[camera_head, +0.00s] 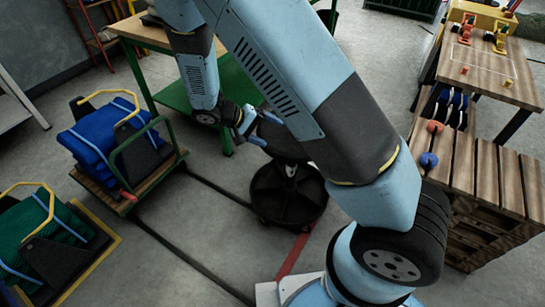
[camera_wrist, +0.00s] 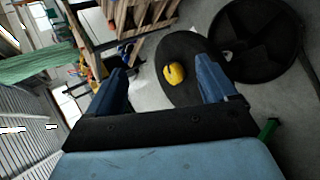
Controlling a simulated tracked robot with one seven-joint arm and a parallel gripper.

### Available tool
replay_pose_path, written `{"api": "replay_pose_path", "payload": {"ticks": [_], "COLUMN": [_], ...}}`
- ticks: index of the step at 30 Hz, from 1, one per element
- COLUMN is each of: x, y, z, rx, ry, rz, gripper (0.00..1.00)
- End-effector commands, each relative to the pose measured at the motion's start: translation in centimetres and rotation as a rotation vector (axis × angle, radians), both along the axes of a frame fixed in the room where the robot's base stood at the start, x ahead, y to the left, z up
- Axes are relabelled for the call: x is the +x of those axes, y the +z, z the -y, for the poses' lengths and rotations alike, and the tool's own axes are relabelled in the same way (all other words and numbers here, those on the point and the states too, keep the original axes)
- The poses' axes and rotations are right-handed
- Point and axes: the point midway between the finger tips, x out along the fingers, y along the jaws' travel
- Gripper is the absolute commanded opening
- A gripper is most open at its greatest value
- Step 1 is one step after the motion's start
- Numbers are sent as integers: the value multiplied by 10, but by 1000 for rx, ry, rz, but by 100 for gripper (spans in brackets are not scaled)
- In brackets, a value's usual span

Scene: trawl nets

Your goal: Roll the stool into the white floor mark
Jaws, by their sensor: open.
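The stool's round black base (camera_head: 288,205) stands on the grey floor at the middle of the head view, with a short grey post above it. Its dark seat is partly hidden behind my arm. In the wrist view the dark oval seat (camera_wrist: 190,50) shows ahead of the fingers, with the round ribbed base (camera_wrist: 258,62) beyond it at the right. My gripper (camera_head: 256,127) is open beside the seat; its blue fingers (camera_wrist: 162,88) are spread, and the right one overlaps the seat's edge in view. I cannot tell if they touch. I cannot make out the white floor mark.
A yellow object (camera_wrist: 174,73) appears against the seat. A cart with blue netting (camera_head: 95,140) and one with green netting (camera_head: 45,235) stand left. A green-framed bench (camera_head: 155,38) is behind. A slatted wooden stand (camera_head: 490,175) is right. Red tape (camera_head: 292,255) marks the floor.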

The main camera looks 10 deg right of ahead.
Motion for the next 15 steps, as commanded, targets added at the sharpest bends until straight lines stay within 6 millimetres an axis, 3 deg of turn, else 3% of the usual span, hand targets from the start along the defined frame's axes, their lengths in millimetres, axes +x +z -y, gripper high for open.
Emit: {"api": "replay_pose_path", "payload": {"ticks": [3, 15], "x": [-1, -5], "y": [-31, -123], "z": [-13, -44], "rx": [-85, -326], "ry": [56, 270], "rz": [22, 152], "gripper": [85, 85]}}
